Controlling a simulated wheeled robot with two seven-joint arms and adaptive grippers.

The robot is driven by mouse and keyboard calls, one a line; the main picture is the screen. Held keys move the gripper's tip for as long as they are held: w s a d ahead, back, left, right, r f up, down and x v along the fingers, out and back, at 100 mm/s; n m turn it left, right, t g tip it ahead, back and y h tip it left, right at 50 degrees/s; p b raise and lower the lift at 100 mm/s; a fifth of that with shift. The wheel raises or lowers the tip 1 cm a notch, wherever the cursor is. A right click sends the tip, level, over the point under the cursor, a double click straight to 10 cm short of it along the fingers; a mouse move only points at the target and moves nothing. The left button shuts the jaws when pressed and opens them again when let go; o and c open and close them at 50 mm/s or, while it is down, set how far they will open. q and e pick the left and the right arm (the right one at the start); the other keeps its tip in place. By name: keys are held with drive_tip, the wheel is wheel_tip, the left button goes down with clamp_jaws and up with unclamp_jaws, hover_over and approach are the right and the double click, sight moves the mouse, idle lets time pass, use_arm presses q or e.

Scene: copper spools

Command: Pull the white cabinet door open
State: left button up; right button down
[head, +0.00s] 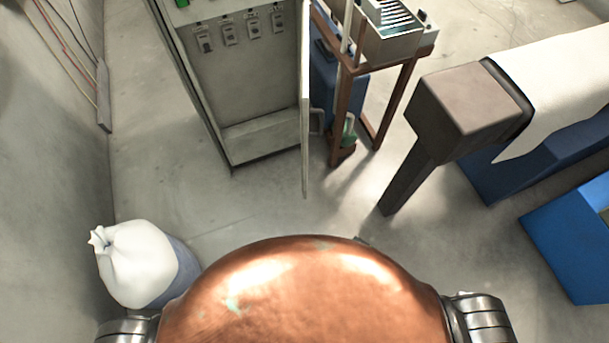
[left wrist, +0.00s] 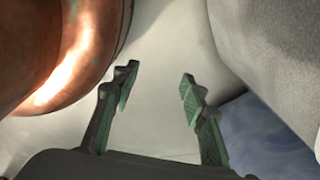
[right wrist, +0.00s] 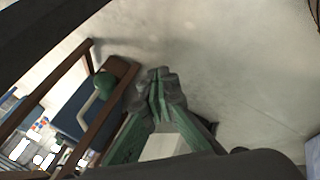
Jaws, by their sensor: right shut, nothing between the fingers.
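The white cabinet (head: 262,95) stands at the top middle of the head view, its interior exposed. Its white door (head: 305,150) stands swung out at the right side, seen nearly edge-on. The door's handle (head: 318,121) shows on its right face. My right gripper (right wrist: 157,88) is shut and empty in the right wrist view, over the floor and apart from the handle. It is mostly hidden behind my copper body in the head view. My left gripper (left wrist: 156,82) is open and empty in front of a pale surface; it does not show clearly in the head view.
A brown stand (head: 370,65) with a metal tray stands right of the door. A white sack (head: 135,262) sits at the lower left by the wall. Floor before the cabinet is clear.

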drive_tip(key=w+a+r+n+t+y+b, duration=0.2)
drive_tip(key=w+a+r+n+t+b, duration=0.5)
drive_tip(key=w+a+r, duration=0.7)
drive_tip(key=s+a+r+n+t+y+b, duration=0.25)
drive_tip(key=a+r+b, duration=0.35)
drive_tip(key=a+r, duration=0.55)
drive_tip(key=d+r+x, duration=0.1)
drive_tip(key=r+x, duration=0.1)
drive_tip(key=x, duration=0.9)
use_arm(q)
wheel_tip(320, 180, down, 10)
drive_tip(key=w+g, duration=0.1)
drive_tip(key=shift+w+d, duration=0.2)
drive_tip(key=shift+w, duration=0.2)
use_arm(e)
drive_tip(key=shift+n+t+y, duration=0.25)
drive_tip(key=shift+n+t, duration=0.1)
drive_tip(key=d, duration=0.4)
drive_tip(key=shift+s+d+r, duration=0.1)
drive_tip(key=shift+s+r, duration=0.15)
drive_tip(key=shift+s, duration=0.15)
